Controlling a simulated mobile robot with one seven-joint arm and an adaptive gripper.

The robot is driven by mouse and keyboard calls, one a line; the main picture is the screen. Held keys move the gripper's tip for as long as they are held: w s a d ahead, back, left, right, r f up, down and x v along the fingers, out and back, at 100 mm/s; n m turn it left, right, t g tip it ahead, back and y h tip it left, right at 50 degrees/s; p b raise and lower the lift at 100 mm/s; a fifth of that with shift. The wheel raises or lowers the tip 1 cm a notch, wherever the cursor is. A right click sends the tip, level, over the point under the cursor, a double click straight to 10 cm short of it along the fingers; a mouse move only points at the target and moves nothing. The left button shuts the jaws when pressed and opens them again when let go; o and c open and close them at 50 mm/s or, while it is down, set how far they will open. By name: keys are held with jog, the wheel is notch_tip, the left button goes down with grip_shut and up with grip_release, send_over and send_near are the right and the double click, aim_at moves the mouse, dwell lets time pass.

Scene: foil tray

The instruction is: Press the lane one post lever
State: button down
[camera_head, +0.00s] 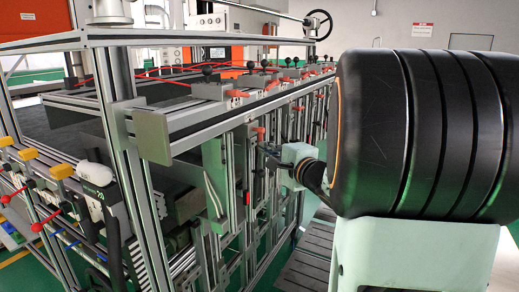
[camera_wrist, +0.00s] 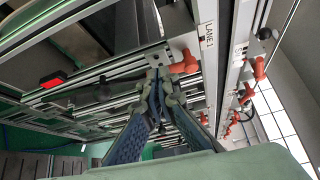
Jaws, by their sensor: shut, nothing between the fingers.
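In the wrist view, a red post lever (camera_wrist: 186,63) sticks out from a grey bracket on the aluminium frame. A white label (camera_wrist: 209,40) beside it appears to read LANE 1. My gripper (camera_wrist: 156,78) is shut and empty, its fingertips just left of and slightly below the lever in the picture. I cannot tell whether they touch it. In the head view, my gripper (camera_head: 267,150) is small against the frame's side, just below a red lever (camera_head: 260,133). Part of the frame behind is hidden by my arm.
More red levers (camera_wrist: 260,68) follow along the rail in the wrist view. The aluminium frame (camera_head: 165,130) fills the left and middle of the head view, with several black knobs on top. Yellow and red handles (camera_head: 60,171) stand at its near left. A handwheel (camera_head: 317,25) is behind.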

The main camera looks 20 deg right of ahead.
jog(key=shift+w+d+f+n+t+b, duration=0.2)
jog(key=shift+n+t+b, duration=0.25)
jog(key=shift+b, duration=0.85)
jog(key=shift+w+d+f+n+t+b, duration=0.2)
jog(key=shift+n+b, duration=0.35)
jog(key=shift+b, duration=0.7)
jog(key=shift+w+d+r+n+t+y+b, duration=0.2)
jog(key=shift+w+d+n+t+y+b, duration=0.35)
jog(key=shift+n+y+b, duration=1.75)
jog(key=shift+w+d+r+n+t+y+b, duration=0.35)
jog(key=shift+d+n+y+b, duration=0.5)
jog(key=shift+n+b, duration=2.75)
jog(key=shift+w+d+r+n+t+y+b, duration=0.1)
jog(key=shift+w+d+n+t+y+b, duration=0.5)
jog(key=shift+n+y+b, duration=1.75)
jog(key=shift+r+n+g+b, duration=0.2)
jog(key=shift+n+b, duration=0.3)
jog(key=shift+n, duration=0.3)
jog(key=shift+r+n+g+b, duration=0.15)
jog(key=shift+n+b, duration=0.3)
jog(key=shift+n, duration=0.3)
jog(key=shift+f, duration=0.2)
